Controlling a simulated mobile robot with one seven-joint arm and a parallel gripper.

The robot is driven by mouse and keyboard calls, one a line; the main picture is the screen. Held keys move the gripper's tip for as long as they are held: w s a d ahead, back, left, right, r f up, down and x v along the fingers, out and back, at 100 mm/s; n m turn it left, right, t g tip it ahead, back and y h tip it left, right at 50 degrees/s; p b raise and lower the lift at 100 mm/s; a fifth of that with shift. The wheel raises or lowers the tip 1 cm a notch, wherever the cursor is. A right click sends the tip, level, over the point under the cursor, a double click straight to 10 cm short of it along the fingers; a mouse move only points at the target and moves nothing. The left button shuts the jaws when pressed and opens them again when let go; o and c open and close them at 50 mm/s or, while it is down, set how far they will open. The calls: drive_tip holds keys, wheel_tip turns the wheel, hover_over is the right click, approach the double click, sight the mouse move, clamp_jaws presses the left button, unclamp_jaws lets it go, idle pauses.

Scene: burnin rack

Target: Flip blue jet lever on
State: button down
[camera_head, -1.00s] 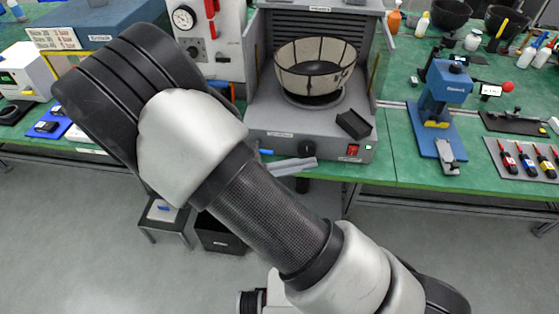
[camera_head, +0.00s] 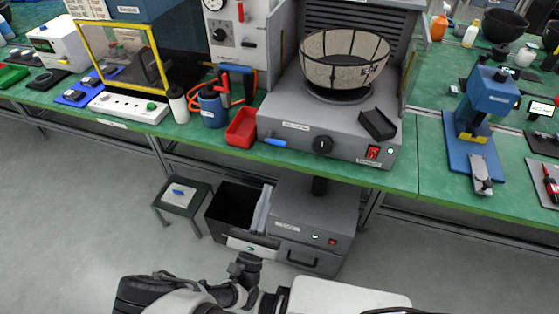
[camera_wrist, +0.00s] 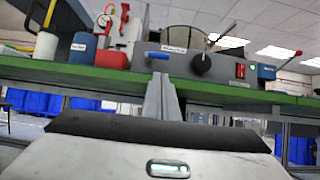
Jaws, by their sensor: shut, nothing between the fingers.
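The blue jet lever (camera_head: 275,142) sticks out at the lower left of the front face of the grey bench machine (camera_head: 297,128). It points left and lies about level. In the wrist view the lever (camera_wrist: 160,55) is just above and slightly left of my fingertips. My gripper (camera_head: 264,200) is low in front of the bench, below the lever, with its fingers pointing up. In the wrist view my fingers (camera_wrist: 162,90) are together and empty, apart from the lever.
A red bin (camera_head: 241,127) and a blue cup (camera_head: 212,107) stand left of the lever. A black knob (camera_head: 322,145) and red switch (camera_head: 374,153) are to its right. The green bench edge (camera_head: 350,178) runs below. A black bin (camera_head: 233,208) and stool (camera_head: 181,193) stand underneath.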

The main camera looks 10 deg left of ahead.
sight(277, 160)
drive_tip(key=x, duration=1)
drive_tip(key=shift+w+d, duration=0.1)
drive_tip(key=shift+r+n+y, duration=0.1)
drive_tip(key=shift+n+y, duration=0.2)
drive_tip(key=shift+n, duration=0.3)
